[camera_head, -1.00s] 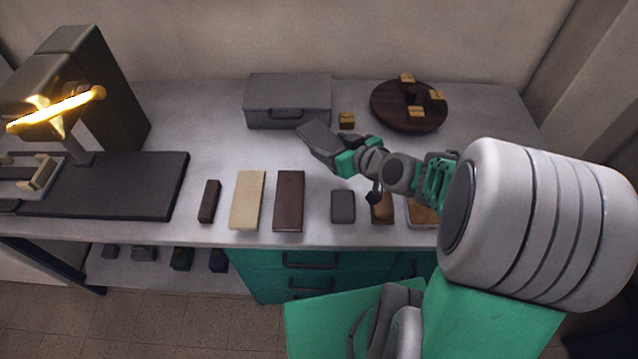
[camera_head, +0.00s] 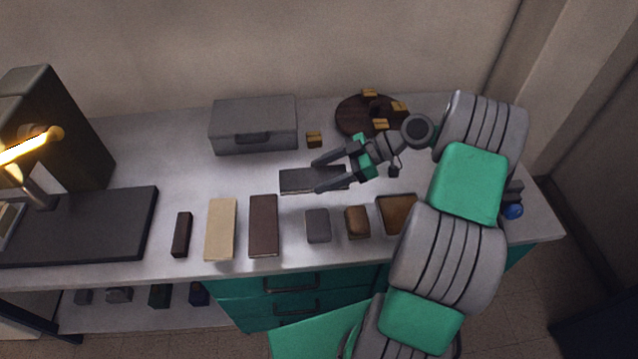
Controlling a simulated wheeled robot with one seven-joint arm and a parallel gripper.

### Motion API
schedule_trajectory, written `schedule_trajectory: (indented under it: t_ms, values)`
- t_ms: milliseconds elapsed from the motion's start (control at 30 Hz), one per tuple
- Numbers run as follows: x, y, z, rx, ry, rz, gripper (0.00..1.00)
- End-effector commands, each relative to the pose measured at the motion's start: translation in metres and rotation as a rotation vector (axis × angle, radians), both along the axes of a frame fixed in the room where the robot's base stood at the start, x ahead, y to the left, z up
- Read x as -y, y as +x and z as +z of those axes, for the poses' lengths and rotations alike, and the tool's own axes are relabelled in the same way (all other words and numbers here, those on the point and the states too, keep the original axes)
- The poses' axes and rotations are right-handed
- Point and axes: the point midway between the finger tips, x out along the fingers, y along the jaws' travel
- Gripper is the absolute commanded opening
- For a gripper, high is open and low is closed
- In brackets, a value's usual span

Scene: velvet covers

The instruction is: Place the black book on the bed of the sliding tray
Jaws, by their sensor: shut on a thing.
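My gripper (camera_head: 318,174) is shut on a flat, dark grey-black book (camera_head: 295,181), with one finger on each side. The book lies level, low over the middle of the worktop; I cannot tell whether it touches it. At the far left, a pale framed tray (camera_head: 9,224) shows only in part, cut off by the picture edge. It sits on the dark flat base (camera_head: 95,225) of a machine, so its bed is mostly out of view.
A machine (camera_head: 55,120) with a glowing bar stands at left. A grey case (camera_head: 253,125) and a round dark stand (camera_head: 350,118) with small brass blocks are behind. A front row holds a cream book (camera_head: 220,230), a brown book (camera_head: 263,225) and several smaller covers.

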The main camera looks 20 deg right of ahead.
Motion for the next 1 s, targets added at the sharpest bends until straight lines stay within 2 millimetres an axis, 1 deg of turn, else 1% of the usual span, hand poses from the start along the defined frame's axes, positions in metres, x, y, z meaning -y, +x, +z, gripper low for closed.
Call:
schedule_trajectory:
  t_ms: [33,167,233,400,500,567,733,767,1000]
  values:
    - [0.001,0.007,-0.017,-0.003,0.003,0.002,0.16]
    - [0.004,0.026,-0.038,-0.003,0.003,-0.001,0.16]
    - [0.006,0.032,-0.042,-0.003,0.003,-0.001,0.16]
    - [0.007,0.041,-0.055,-0.003,0.003,0.0,0.16]
    - [0.006,0.04,-0.072,-0.007,0.005,-0.001,0.16]
    - [0.007,0.04,-0.079,-0.004,0.004,-0.002,0.16]
    - [0.007,0.04,-0.083,-0.002,0.001,-0.001,0.16]
    - [0.007,0.04,-0.083,-0.003,0.001,-0.002,0.64]
    - [0.007,0.04,-0.083,-0.003,0.002,-0.002,0.84]
